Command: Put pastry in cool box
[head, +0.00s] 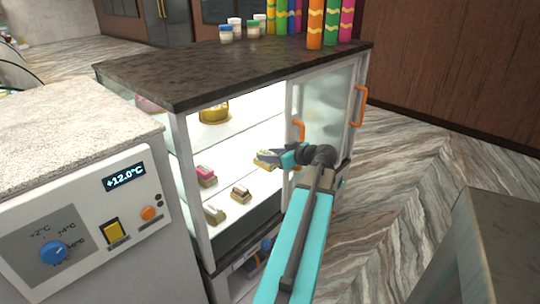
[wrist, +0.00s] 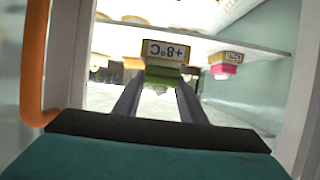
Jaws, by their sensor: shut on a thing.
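My gripper (head: 272,157) reaches into the lit glass display cabinet through its open side. It is shut on a pastry (wrist: 163,72) with a green layer and a tan block marked +8°C, which appears upside down in the wrist view. In the head view the held pastry (head: 264,159) is small and partly hidden by the fingers. Other pastries on labelled blocks are in the cabinet: a pink one (head: 206,173), a brown one (head: 240,191) and another at the front (head: 214,213). A grey unit (head: 150,235) at left has a +12.0°C display (head: 125,177), a blue dial and buttons; I cannot tell if it is the cool box.
The cabinet has a dark stone top (head: 220,68) carrying jars and bright patterned tubes (head: 316,25). Orange handles (head: 358,105) stick out beside the opening. A golden cake (head: 214,112) sits on an upper shelf.

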